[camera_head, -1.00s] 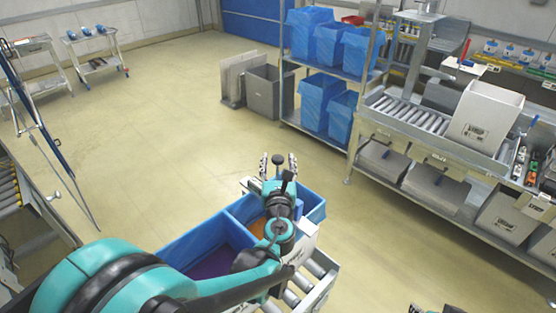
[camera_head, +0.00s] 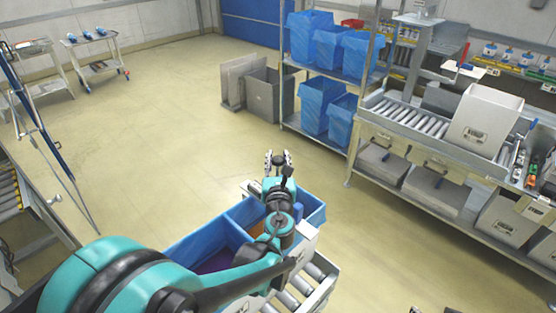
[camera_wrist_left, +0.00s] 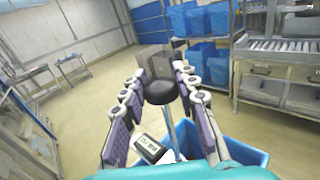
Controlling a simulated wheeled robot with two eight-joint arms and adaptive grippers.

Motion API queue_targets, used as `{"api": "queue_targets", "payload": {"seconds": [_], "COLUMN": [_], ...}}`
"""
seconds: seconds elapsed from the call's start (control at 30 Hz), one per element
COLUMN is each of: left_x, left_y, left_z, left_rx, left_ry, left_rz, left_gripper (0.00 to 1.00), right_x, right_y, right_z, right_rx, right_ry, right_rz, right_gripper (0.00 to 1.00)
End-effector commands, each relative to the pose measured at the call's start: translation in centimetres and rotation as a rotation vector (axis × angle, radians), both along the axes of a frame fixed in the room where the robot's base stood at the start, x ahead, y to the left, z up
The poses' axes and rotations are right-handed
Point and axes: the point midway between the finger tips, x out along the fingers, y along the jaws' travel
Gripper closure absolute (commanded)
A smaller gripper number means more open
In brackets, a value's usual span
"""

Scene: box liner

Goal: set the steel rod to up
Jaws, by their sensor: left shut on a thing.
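In the left wrist view, the steel rod (camera_wrist_left: 171,128) stands up between my fingers, with a round black knob (camera_wrist_left: 161,90) on its top end. My left gripper (camera_wrist_left: 158,82) is shut on the knob, one finger on each side. In the head view my left gripper (camera_head: 278,158) is over the far end of the blue-lined box; the rod is hard to make out there behind my wrist. Dark tips at the bottom edge of the head view look like my right gripper (camera_head: 432,310), mostly cut off.
The blue-lined box (camera_head: 182,251) has compartments and sits by a roller conveyor (camera_head: 318,285). A small display device (camera_wrist_left: 150,148) is beside the rod. A shelf with blue-lined bins (camera_head: 316,100) and a workbench stand at right.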

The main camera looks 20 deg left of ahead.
Motion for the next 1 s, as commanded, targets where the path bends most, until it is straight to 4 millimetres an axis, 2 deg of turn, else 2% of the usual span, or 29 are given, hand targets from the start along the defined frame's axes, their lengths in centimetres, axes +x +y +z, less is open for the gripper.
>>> {"api": "queue_targets", "payload": {"seconds": [0.03, 0.3, 0.5, 0.7, 1.0], "left_x": [0.0, 0.4, 0.6, 0.8, 0.8], "left_y": [0.0, -0.2, -0.2, -0.3, -0.3], "left_z": [1.4, 8.3, 12.8, 15.5, 16.3], "left_rx": [0.000, 0.000, 0.000, 0.000, 0.001], "left_ry": [0.000, 0.000, 0.000, 0.000, 0.000], "left_rz": [0.000, 0.000, 0.000, 0.000, 0.000], "left_gripper": [1.00, 1.00, 1.00, 1.00, 1.00], "right_x": [0.0, 0.0, 0.0, 0.0, 0.0], "right_y": [0.0, 0.0, 0.0, 0.0, 0.0], "right_z": [1.2, 6.8, 10.3, 12.3, 12.8], "right_rx": [0.000, 0.000, 0.000, 0.000, 0.000], "right_ry": [0.000, 0.000, 0.000, 0.000, 0.000], "right_rz": [0.000, 0.000, 0.000, 0.000, 0.000], "right_gripper": [0.60, 0.60, 0.60, 0.60, 0.60]}}
